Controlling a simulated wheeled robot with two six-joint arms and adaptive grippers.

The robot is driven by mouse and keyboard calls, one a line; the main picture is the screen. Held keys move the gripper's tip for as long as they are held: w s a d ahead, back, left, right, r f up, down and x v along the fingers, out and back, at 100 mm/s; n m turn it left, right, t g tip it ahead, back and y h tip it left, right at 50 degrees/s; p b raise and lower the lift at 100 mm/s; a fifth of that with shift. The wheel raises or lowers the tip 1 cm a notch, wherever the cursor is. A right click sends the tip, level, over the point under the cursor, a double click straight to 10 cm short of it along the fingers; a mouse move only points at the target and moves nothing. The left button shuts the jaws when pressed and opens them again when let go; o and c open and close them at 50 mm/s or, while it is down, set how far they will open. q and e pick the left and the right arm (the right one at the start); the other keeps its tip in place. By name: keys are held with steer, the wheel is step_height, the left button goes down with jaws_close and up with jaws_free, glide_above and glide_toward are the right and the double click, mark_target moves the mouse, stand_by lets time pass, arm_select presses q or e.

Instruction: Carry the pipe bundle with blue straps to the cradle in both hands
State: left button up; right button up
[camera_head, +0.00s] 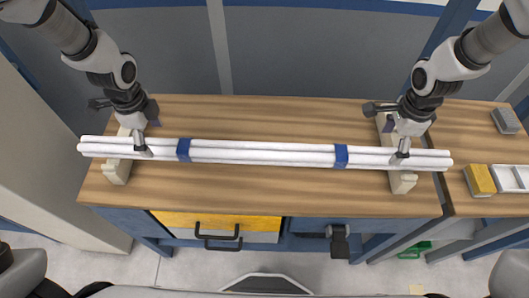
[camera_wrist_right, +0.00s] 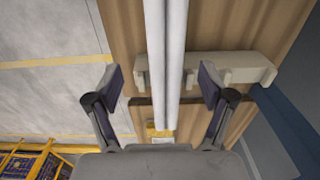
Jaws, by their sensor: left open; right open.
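The pipe bundle (camera_head: 262,153) is several long white pipes lying side by side with two blue straps (camera_head: 184,150) (camera_head: 341,156). It lies across two beige supports, one at the left (camera_head: 117,172) and one at the right (camera_head: 403,183), which look like a cradle. My left gripper (camera_head: 139,138) is open at the bundle's left end, above the left support. My right gripper (camera_head: 402,141) is open at the right end. In the right wrist view, the bundle (camera_wrist_right: 165,50) runs between its spread fingers (camera_wrist_right: 160,85), apart from both, with the beige support (camera_wrist_right: 245,67) beneath.
The wooden bench top (camera_head: 270,190) is clear around the bundle. A side table at the right holds a yellow block (camera_head: 480,180), a white tray (camera_head: 510,178) and a grey block (camera_head: 506,121). A yellow-fronted drawer (camera_head: 220,222) and a vice (camera_head: 339,240) are at the bench front.

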mark_target(161, 145)
arm_select(q)
steer(key=f, duration=0.3)
steer(key=w+f, duration=0.1)
steer(key=f, duration=0.2)
steer(key=shift+w+d+f, duration=0.15)
steer(key=shift+d, duration=0.05)
arm_select(e)
steer(key=f, duration=0.3)
steer(key=w+f, duration=0.1)
steer(key=f, duration=0.2)
steer(key=shift+w+d+f, duration=0.15)
steer(key=shift+f, duration=0.1)
arm_select(q)
steer(key=shift+s+a+f, duration=0.1)
steer(key=shift+s+f, duration=0.2)
steer(key=shift+f, duration=0.25)
arm_select(e)
steer(key=shift+s+f, duration=0.3)
steer(key=shift+f, duration=0.2)
arm_select(q)
steer(key=shift+w, duration=0.1)
arm_select(e)
steer(key=shift+w, duration=0.1)
arm_select(q)
jaws_close()
arm_select(e)
jaws_close()
